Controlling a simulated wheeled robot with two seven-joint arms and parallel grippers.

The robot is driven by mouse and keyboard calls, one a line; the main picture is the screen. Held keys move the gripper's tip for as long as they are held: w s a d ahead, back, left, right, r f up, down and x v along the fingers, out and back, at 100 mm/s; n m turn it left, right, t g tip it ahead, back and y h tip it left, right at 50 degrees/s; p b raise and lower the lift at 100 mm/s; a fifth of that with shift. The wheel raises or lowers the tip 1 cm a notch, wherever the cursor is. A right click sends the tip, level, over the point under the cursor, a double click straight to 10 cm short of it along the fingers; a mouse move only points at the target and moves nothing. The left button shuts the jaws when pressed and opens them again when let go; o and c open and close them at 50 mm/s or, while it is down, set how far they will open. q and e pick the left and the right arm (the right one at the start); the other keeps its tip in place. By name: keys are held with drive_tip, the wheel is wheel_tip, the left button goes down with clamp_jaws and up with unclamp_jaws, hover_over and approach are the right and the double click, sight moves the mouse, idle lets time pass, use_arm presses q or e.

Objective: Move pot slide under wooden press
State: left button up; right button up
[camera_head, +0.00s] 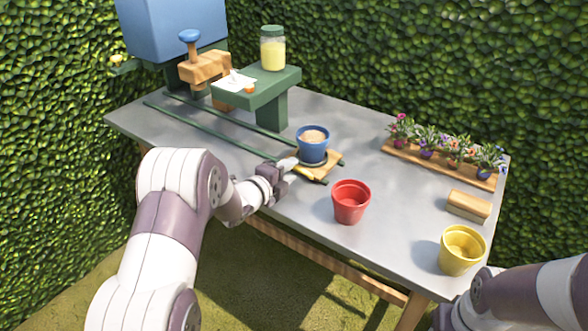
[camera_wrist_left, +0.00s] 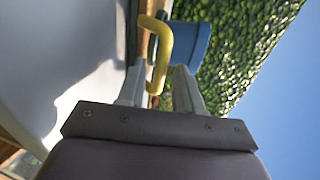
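The pot slide (camera_head: 332,160) is a small wooden board on dark green rails, with a blue pot (camera_head: 313,151) full of soil standing upright on it. The pot also shows in the left wrist view (camera_wrist_left: 190,45). The slide's yellow handle (camera_wrist_left: 161,62) lies between the fingers of my left gripper (camera_wrist_left: 160,75). The fingers are apart, with a visible gap between the handle and the right finger. In the head view my left gripper (camera_head: 288,166) is at the slide's near side. The wooden press (camera_head: 205,68) with a blue knob stands at the rails' far left end. My right gripper's fingers are out of view.
A green stand (camera_head: 283,86) with a jar (camera_head: 272,50) is behind the rails. A red pot (camera_head: 351,202), yellow pot (camera_head: 461,250), wooden block (camera_head: 468,205) and flower rack (camera_head: 428,161) are to the right. The rails (camera_head: 215,128) between slide and press look clear.

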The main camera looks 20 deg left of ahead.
use_arm(q)
drive_tip(key=shift+w+d+f, duration=0.15)
drive_tip(key=shift+w+d, duration=0.05)
drive_tip(key=shift+w, duration=0.45)
drive_tip(key=shift+w+d+f, duration=0.1)
drive_tip(key=shift+w+d, duration=0.2)
drive_tip(key=shift+w, duration=0.35)
clamp_jaws()
drive_tip(key=shift+a, duration=0.1)
